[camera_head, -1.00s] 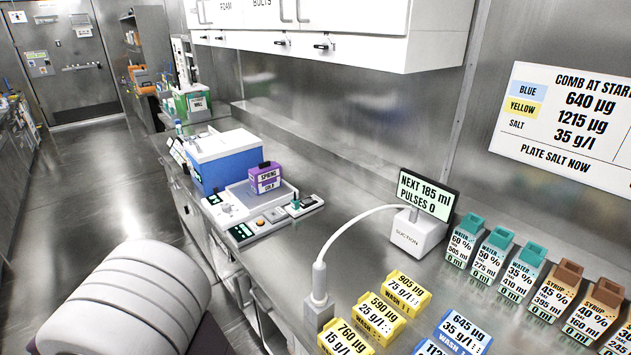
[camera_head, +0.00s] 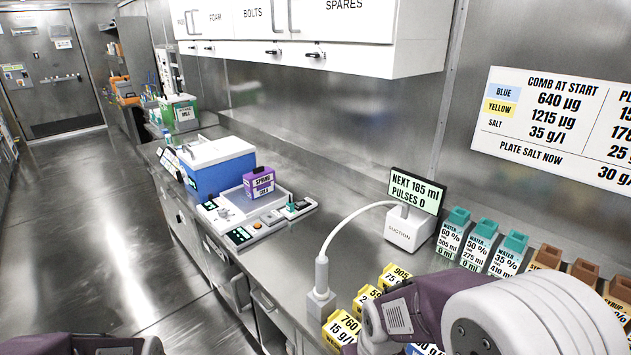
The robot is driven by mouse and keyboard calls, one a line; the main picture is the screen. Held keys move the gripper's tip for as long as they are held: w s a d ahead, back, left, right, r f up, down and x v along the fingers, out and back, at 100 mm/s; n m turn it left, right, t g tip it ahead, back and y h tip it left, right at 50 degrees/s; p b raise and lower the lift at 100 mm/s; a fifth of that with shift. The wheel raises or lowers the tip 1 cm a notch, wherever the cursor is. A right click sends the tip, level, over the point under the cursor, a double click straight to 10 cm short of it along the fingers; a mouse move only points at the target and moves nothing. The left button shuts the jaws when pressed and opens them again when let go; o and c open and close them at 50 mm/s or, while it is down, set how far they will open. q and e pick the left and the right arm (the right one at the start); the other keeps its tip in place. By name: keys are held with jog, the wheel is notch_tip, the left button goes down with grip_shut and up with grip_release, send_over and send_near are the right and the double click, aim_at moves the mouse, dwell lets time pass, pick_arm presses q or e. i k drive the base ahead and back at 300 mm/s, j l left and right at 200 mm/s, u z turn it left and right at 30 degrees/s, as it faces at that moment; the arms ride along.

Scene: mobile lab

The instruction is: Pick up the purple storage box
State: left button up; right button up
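The purple storage box (camera_head: 259,183) sits upright on a white tray-like device (camera_head: 232,197) on the steel counter, in the middle left of the head view. It has a dark handle piece on top and a white label on its front. Nothing of mine touches it. My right arm shows at the lower right, over the near end of the counter, and part of my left arm shows at the bottom left edge. Neither gripper is in the picture, so I cannot see what they hold.
A blue and white cooler (camera_head: 215,165) stands just behind the box. A suction unit (camera_head: 407,229) with a hose and screen (camera_head: 416,190) stands to the right. Yellow wash boxes (camera_head: 341,328) and teal-topped water boxes (camera_head: 479,243) line the near counter. The floor at left is clear.

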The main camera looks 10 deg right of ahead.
aim_at(258, 183)
jog(key=i+j+z, duration=0.35)
jog(key=i+j, duration=0.2)
jog(key=j, duration=0.15)
jog(key=i+j+z, duration=0.35)
jog(key=j, duration=0.45)
jog(key=i+j+z, duration=0.3)
jog(key=j, duration=0.65)
jog(key=i+j+z, duration=0.35)
jog(key=j, duration=0.7)
jog(key=i+j+z, duration=0.1)
jog(key=j+z, duration=0.25)
jog(key=j, duration=0.65)
jog(key=j+z, duration=0.35)
jog(key=j, duration=0.7)
